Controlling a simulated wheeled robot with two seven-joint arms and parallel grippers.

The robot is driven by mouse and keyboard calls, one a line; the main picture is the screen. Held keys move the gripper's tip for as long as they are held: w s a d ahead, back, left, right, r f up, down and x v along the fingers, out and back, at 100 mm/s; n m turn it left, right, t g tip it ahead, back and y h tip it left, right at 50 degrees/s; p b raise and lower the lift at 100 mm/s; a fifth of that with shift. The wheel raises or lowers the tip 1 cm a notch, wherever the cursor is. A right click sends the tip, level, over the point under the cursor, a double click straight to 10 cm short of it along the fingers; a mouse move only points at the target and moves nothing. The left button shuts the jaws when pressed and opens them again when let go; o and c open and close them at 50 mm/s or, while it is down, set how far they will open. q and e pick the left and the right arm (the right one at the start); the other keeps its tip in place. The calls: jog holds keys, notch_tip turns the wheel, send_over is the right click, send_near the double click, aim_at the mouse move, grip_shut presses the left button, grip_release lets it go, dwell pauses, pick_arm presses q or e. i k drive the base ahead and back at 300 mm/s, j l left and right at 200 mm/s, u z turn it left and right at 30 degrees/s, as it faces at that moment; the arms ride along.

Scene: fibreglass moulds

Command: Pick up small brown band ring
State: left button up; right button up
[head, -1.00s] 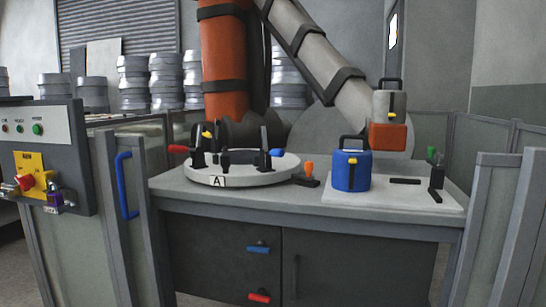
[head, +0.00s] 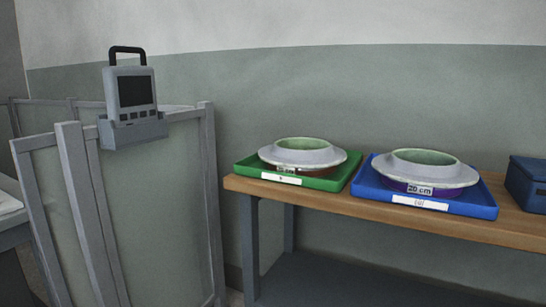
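On a wooden-topped table stands a green tray (head: 246,168) holding a grey flanged ring mould (head: 300,158) with a pale green inside. A brown band (head: 318,172) shows below its flange, with a small label that is hard to read. To its right, a blue tray (head: 480,210) holds a larger grey ring mould (head: 424,170) with a purple band (head: 400,185) below, labelled "20 cm". Neither of my grippers is in view.
A fence panel (head: 150,220) with a grey handheld device (head: 131,95) in a holder stands left of the table (head: 330,199). A dark blue box (head: 528,184) sits at the table's right end. A lower shelf (head: 350,280) looks bare.

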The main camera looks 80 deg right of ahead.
aim_at(312, 158)
jog(key=z, duration=2.8)
jog(key=i+j, duration=0.05)
jog(key=j, duration=0.05)
